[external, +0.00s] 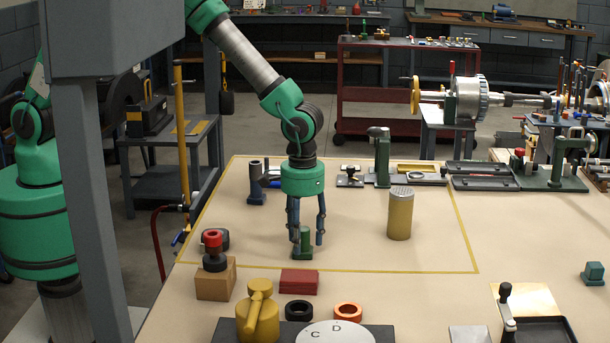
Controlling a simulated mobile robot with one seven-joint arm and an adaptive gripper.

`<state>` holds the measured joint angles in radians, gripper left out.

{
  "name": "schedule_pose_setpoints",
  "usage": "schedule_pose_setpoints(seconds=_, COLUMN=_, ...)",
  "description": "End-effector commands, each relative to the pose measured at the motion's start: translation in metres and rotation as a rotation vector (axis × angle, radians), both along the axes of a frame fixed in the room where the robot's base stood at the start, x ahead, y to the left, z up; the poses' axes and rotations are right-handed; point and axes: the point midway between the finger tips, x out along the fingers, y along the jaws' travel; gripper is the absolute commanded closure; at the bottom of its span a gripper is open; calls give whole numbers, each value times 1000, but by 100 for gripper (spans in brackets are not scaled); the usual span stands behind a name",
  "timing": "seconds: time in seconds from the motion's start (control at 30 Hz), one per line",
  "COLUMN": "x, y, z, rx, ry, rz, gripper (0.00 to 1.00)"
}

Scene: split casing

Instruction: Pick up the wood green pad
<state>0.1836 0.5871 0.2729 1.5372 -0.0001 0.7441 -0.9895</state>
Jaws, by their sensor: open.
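A small green piece (305,243) with a low base and an upright part stands on the beige table, inside the yellow outline. It is the likeliest match for the wood green pad, but its material cannot be made out. My gripper (308,236) points straight down over it, fingers apart, one on each side of its upright part. The left finger partly covers the piece. I cannot tell whether either finger touches it.
A red block (299,281) lies just in front. A wooden block (215,283) bearing a dark red-topped part stands to the left. A yellow cylinder (400,216) stands to the right. A teal piece (593,273) sits far right. Bare table lies right of the gripper.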

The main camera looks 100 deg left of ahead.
Motion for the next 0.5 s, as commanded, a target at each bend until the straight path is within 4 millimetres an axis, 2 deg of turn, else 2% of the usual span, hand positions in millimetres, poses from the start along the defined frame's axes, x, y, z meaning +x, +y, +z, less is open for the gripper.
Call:
schedule_pose_setpoints(seconds=0.37, x=0, y=0, z=0, rx=0, ry=0, rz=0, gripper=51)
schedule_pose_setpoints(seconds=0.4, x=0, y=0, z=1, rx=0, ry=0, rz=0, gripper=53)
schedule_pose_setpoints(seconds=0.5, x=0, y=0, z=1, rx=0, ry=0, rz=0, gripper=73)
